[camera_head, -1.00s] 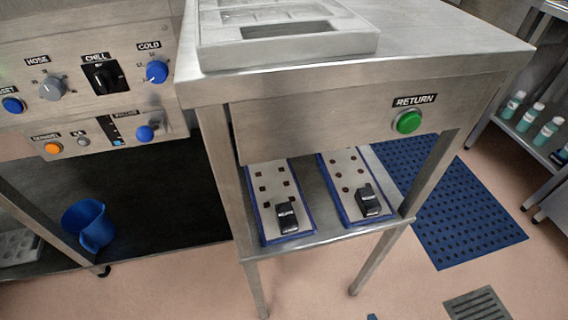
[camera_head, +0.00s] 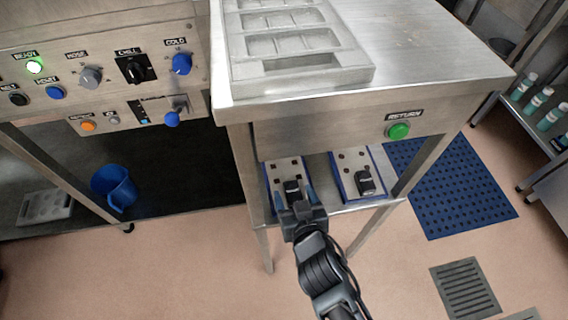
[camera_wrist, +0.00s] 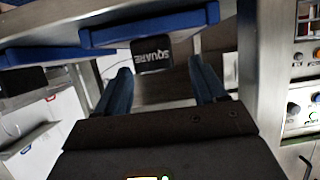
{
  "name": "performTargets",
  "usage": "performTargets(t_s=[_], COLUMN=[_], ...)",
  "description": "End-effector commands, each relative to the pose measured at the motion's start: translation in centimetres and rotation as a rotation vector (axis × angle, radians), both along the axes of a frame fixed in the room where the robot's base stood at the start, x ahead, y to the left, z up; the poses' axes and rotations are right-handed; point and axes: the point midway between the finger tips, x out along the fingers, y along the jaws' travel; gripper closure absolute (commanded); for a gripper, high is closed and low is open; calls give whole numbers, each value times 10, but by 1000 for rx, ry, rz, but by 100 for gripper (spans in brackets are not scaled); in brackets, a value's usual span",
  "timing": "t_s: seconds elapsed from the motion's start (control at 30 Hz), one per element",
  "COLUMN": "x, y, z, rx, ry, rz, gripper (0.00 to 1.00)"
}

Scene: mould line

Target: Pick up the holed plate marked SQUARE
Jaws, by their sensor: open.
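The SQUARE plate (camera_head: 284,171) is the left of two pale, blue-edged holed plates on the shelf under the steel table; its holes are square. Its black handle block (camera_head: 292,187) faces the shelf's front. In the wrist view the block (camera_wrist: 152,55) reads SQUARE, below the plate's blue edge (camera_wrist: 140,34). My gripper (camera_head: 295,200) is at the shelf front, at this block. In the wrist view its open fingers (camera_wrist: 160,76) stand on either side of the block, with gaps showing. Contact is not visible. The arm hides part of the shelf front.
The other plate (camera_head: 356,164), with round holes and its own black block (camera_head: 366,181), lies close on the right. The tabletop (camera_head: 430,50) bears a grey moulded tray (camera_head: 300,78) above. Table legs flank the shelf. A blue jug (camera_head: 114,186) stands left.

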Motion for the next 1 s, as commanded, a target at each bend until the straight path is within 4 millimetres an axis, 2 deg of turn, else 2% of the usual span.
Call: performTargets(t_s=[0.2,0.57,1.0], x=[28,34,34], y=[7,9,8], z=[-11,-14,-14], rx=[0,1,1], ry=[-1,0,-1], rz=[0,0,0], gripper=[30,31,73])
